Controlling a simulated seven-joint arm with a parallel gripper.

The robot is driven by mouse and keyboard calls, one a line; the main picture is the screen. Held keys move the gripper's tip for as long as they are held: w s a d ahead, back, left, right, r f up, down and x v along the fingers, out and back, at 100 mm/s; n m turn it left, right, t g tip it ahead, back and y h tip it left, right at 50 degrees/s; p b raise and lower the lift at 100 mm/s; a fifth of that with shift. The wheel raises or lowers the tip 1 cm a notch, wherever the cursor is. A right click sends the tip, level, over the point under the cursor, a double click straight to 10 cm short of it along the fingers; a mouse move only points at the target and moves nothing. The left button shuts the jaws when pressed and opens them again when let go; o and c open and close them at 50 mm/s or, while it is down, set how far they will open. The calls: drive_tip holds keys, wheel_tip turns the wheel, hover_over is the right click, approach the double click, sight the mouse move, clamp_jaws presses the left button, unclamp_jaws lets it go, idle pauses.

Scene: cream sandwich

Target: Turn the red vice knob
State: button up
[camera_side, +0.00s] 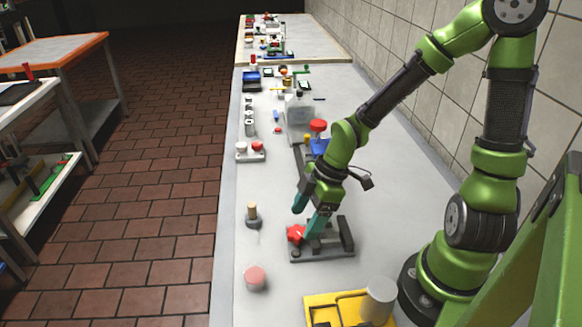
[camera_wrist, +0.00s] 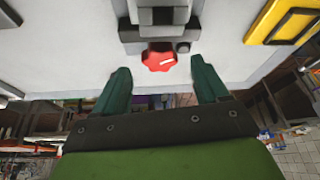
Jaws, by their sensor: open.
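The red vice knob (camera_side: 295,233) is on the left end of a dark grey vice (camera_side: 345,243) on the light worktop. In the wrist view my gripper (camera_wrist: 164,80) is open, with one finger to each side of the knob and visible gaps between. Contact with the knob cannot be made out.
A yellow tray (camera_side: 315,310) with a white cylinder (camera_side: 379,298) stands at the front right. A pink-topped round piece (camera_side: 255,277) and a wooden-handled piece (camera_side: 252,214) stand left of the vice. Several items fill the worktop behind. A tiled wall (camera_side: 455,100) runs along the right.

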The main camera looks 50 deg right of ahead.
sight(297, 236)
drive_tip(key=shift+x, duration=1.5)
drive_tip(key=c, duration=1.1)
drive_tip(key=shift+o, duration=0.2)
drive_tip(key=m, duration=0.2)
drive_tip(key=m+t+h, duration=0.1)
drive_tip(key=m, duration=0.1)
drive_tip(key=shift+s+a+m, duration=0.15)
drive_tip(key=shift+m, duration=0.25)
drive_tip(key=o, duration=1.1)
drive_tip(key=shift+c, duration=0.2)
drive_tip(key=shift+r+t, duration=0.15)
drive_tip(key=shift+t, duration=0.15)
